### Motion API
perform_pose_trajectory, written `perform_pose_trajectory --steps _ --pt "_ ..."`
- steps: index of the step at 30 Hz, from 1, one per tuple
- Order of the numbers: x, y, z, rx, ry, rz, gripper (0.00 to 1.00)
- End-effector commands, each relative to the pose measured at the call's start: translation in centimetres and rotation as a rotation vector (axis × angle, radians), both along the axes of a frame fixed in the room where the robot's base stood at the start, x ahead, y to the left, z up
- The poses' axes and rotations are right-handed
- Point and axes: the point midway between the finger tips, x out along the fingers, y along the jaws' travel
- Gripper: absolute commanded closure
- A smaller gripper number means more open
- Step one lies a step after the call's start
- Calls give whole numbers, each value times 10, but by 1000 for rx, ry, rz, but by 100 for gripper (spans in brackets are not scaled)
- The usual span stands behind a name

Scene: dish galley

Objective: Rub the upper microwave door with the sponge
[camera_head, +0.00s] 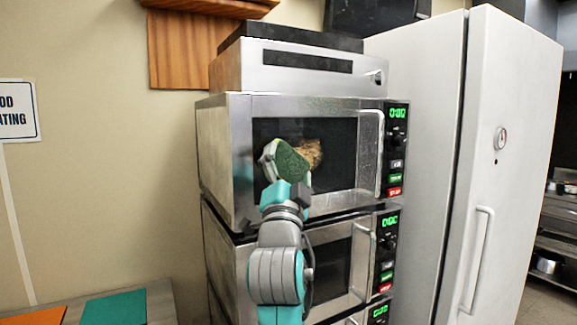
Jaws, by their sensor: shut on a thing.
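The upper microwave (222,150) is a steel unit at the middle of the view, with a dark door window (340,150), a vertical handle on the right and green digits on its panel. My gripper (284,160) is raised in front of the left part of this door and is shut on a green sponge (291,163). A brown patch (309,152) shows on the window just right of the sponge. I cannot tell whether the sponge touches the door. My gripper and arm hide the lower left of the door.
More microwaves (357,262) are stacked below. A steel box-like appliance (300,77) sits on top. A tall white fridge (510,130) stands close on the right. A counter with a teal board (115,309) and an orange board (35,316) is at lower left.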

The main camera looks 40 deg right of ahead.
Motion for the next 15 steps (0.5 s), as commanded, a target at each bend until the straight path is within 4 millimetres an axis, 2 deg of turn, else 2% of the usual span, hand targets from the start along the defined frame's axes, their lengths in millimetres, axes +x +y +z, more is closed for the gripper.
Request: perform_pose_trajectory --steps 15 --pt "9 -3 0 1 0 -1 19"
